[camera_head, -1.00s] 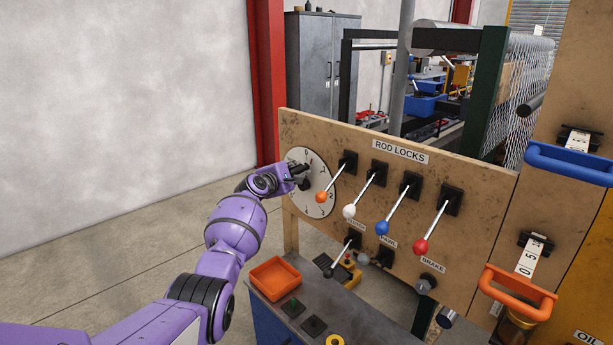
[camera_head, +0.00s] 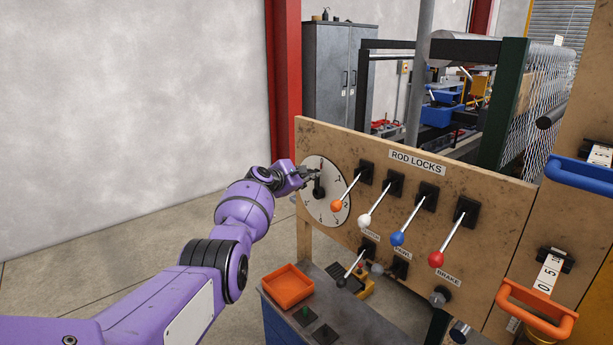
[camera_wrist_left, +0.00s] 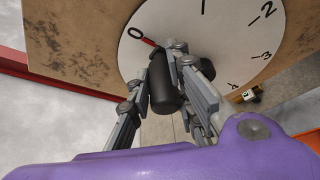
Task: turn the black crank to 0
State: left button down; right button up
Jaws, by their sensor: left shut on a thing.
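The white dial (camera_head: 338,208) with black numerals is on the upright board at the left; it fills the top of the left wrist view (camera_wrist_left: 226,48). The black crank (camera_head: 319,189) is at the dial, and its handle (camera_wrist_left: 164,88) shows large in the left wrist view. A red pointer mark by the crank lies at the numeral 0 there. My left gripper (camera_head: 308,173) is shut on the crank's handle, with one finger on each side in the left wrist view (camera_wrist_left: 163,75). The crank's hub is partly hidden. My right gripper is not in view.
Several levers with coloured knobs stick out right of the dial, the orange knob (camera_head: 336,206) closest to it. An orange tray (camera_head: 287,287) sits on the bench below. Blue (camera_head: 585,172) and orange (camera_head: 537,306) handles stand at the right. The floor at left is clear.

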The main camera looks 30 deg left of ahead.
pick_arm(q)
jog(key=shift+a+r, duration=0.2)
jog(key=shift+a, duration=0.1)
jog(key=c, duration=1.9)
grip_release()
jog(key=shift+o, duration=1.3)
jog(key=shift+f, duration=0.1)
jog(key=shift+a+f, duration=0.15)
jog(key=shift+f, duration=0.05)
jog(key=shift+s, duration=0.1)
jog(key=shift+s+r, duration=0.15)
jog(key=shift+s, duration=0.4)
jog(key=v, duration=1)
jog(key=shift+s, duration=0.3)
